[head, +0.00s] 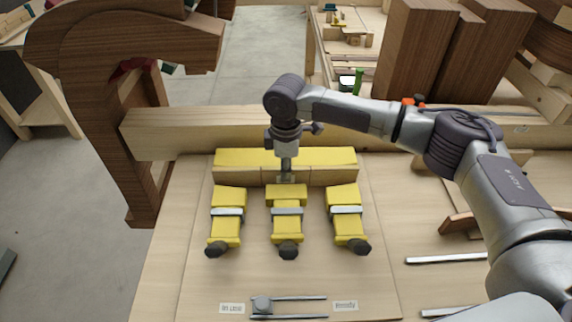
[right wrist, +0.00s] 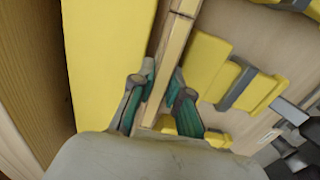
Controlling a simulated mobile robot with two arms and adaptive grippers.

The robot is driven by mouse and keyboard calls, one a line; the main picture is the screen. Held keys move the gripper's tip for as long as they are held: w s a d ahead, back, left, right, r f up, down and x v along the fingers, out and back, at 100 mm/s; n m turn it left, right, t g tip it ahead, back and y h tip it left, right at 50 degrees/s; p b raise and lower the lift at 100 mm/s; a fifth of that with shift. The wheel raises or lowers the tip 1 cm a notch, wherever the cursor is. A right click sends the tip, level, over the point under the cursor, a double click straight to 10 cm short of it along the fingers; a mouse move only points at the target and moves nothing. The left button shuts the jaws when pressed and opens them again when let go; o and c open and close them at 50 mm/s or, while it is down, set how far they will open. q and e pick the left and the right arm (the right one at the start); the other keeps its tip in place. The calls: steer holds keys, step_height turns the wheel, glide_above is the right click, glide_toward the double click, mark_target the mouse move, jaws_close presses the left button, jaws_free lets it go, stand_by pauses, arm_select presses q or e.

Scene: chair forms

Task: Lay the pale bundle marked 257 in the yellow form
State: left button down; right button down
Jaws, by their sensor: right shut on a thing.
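The yellow form has a long yellow back block (head: 285,158) and three yellow clamp pieces (head: 287,224) in a row in front of it. The pale bundle (head: 330,177) is a long thin wooden strip, lying lengthwise along the front of the back block, between it and the clamps. I cannot read a number on it. My right gripper (head: 286,178) points down and is shut on the middle of the bundle. In the right wrist view its fingers (right wrist: 165,90) straddle the bundle (right wrist: 175,45), beside the yellow block (right wrist: 105,60). I cannot tell whether the bundle touches the base.
A thick wooden beam (head: 200,131) runs behind the form. A dark brown curved wooden piece (head: 95,110) stands at left. Metal bars (head: 290,298) and two small cards (head: 345,305) lie at the board's front. More bars (head: 445,259) lie at right.

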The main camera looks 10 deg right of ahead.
arm_select(q)
steer(key=shift+r, duration=0.1)
arm_select(e)
steer(key=shift+f, duration=0.15)
stand_by(0.3)
steer(key=c, duration=1.1)
jaws_free()
arm_select(q)
steer(key=shift+a, duration=0.15)
arm_select(e)
steer(key=shift+o, duration=0.2)
steer(key=shift+f, duration=0.1)
arm_select(q)
steer(key=shift+a, duration=0.15)
